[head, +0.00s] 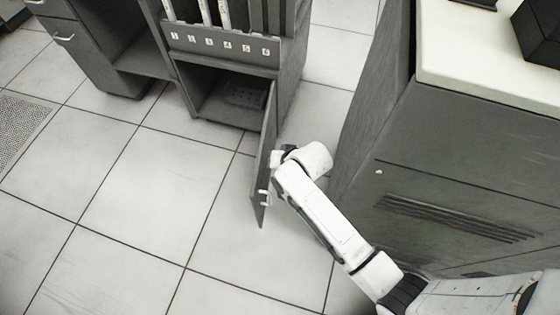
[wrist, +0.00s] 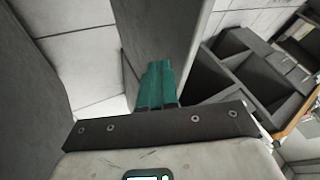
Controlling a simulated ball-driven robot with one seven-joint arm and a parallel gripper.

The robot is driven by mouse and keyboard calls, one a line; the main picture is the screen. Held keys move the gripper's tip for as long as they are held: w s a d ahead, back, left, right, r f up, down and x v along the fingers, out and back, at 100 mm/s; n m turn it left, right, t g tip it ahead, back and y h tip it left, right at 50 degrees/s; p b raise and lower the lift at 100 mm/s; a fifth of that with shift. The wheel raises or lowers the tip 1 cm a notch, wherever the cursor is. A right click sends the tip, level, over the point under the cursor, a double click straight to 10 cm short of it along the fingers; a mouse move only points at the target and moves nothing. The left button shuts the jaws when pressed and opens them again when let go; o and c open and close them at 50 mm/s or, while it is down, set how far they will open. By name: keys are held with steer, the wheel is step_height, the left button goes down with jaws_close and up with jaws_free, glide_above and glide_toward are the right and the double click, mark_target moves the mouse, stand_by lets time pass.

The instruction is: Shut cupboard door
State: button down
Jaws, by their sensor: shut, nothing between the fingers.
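The cupboard (head: 205,108) stands under a numbered rack at the top of the head view. Its grey door (head: 263,150) stands wide open, hinged at the right side and jutting out over the floor. A small pale handle (head: 265,197) shows near its free end. My gripper (wrist: 158,88), with green fingers, is shut and empty. In the wrist view its fingers point at a grey panel (wrist: 160,35), which looks like the door; contact cannot be told. In the head view my gripper is at the right side of the door, its fingertips hard to make out.
A dark item (head: 243,95) lies inside the cupboard. A large grey cabinet (head: 450,150) with a pale top stands close on the right of my arm. A desk with drawers (head: 85,50) is at the upper left. The tiled floor (head: 130,190) left of the door is clear.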

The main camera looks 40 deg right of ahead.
mark_target(263, 161)
steer(key=b+x, duration=0.1)
steer(key=x, duration=0.3)
steer(key=shift+f, duration=0.1)
steer(key=shift+w+a, duration=0.1)
